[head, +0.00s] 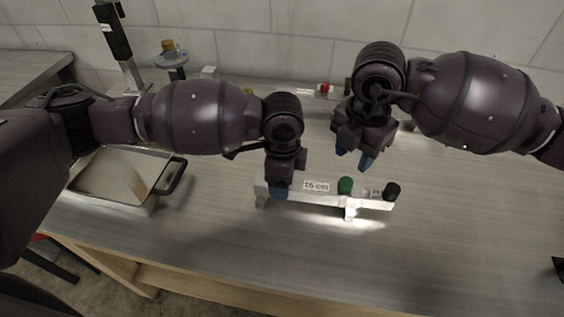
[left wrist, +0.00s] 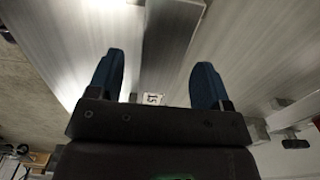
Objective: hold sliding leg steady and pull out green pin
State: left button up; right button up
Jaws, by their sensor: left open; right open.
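A low aluminium bar (head: 318,198) with a "15 cm" label stands on short legs on the table. A green pin (head: 345,185) sticks up from it right of the label. A leg (head: 350,209) shows below the pin; I cannot tell whether this is the sliding leg. My left gripper (head: 279,191) is open at the bar's left end. In the left wrist view its blue fingertips (left wrist: 157,82) lie either side of a bar (left wrist: 167,45), with gaps showing. My right gripper (head: 360,158) is open and empty, pointing down above and behind the green pin.
A black knob (head: 392,191) stands at the bar's right end, beside a small label. A metal tray (head: 115,178) with a dark handle lies at the left. A second bar with a red part (head: 325,90) is behind the arms. The table front is clear.

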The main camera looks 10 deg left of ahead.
pick_arm(q)
jog(key=shift+f, duration=2.4)
